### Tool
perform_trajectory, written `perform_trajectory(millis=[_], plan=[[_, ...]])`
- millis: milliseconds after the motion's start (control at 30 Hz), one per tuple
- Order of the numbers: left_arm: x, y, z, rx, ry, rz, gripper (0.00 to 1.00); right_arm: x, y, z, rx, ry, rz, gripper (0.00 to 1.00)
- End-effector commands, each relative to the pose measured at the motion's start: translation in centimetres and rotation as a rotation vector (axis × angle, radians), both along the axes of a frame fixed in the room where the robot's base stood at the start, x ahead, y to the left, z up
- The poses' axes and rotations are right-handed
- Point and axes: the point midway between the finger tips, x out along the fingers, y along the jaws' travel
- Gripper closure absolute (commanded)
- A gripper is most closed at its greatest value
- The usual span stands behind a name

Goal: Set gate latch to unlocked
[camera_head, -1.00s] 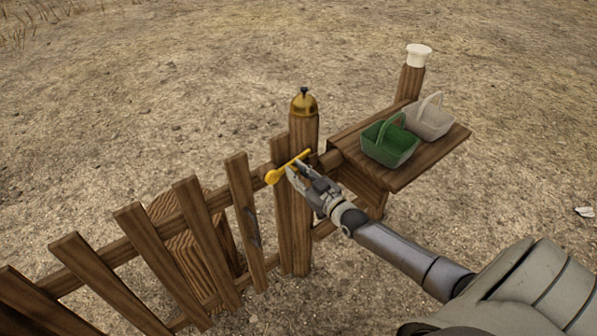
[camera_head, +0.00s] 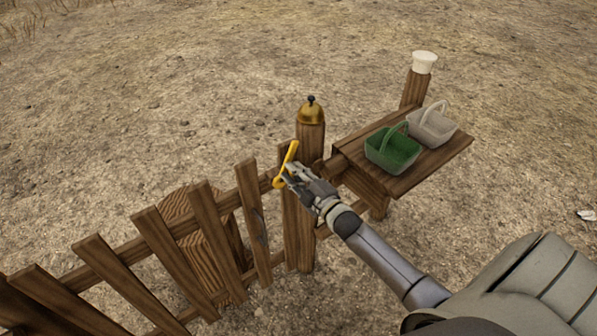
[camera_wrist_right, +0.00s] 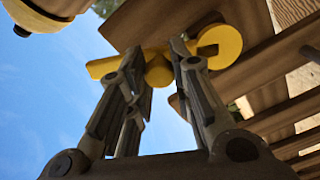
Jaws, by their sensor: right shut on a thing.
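The yellow gate latch (camera_head: 291,153) is mounted on the gate near the wooden post. In the head view it stands steeply tilted, with its upper end leaning right. My right gripper (camera_head: 284,174) is at the latch's lower part and shut on it. In the right wrist view the gripper's two fingers (camera_wrist_right: 157,55) sit on either side of the latch's middle, with the yellow bar (camera_wrist_right: 105,67) reaching left and a round yellow end (camera_wrist_right: 219,42) at the right. The fingers partly cover the latch. My left gripper is not in view.
The slatted wooden gate (camera_head: 168,255) runs to the lower left. A wooden shelf (camera_head: 425,165) at the right holds a green basket (camera_head: 392,152) and a pale basket (camera_head: 432,128). Bare ground lies beyond.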

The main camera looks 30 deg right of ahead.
Motion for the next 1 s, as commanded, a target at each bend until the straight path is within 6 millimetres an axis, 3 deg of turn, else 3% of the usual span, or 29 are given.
perform_trajectory(millis=[600, 1000], plan=[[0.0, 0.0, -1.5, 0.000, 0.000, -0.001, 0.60, -0.3, 3.4, 0.2, -0.553, -0.045, 0.001, 1.00], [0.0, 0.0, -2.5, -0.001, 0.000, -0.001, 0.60, -0.4, 4.6, -0.1, -0.749, -0.059, 0.003, 1.00]])
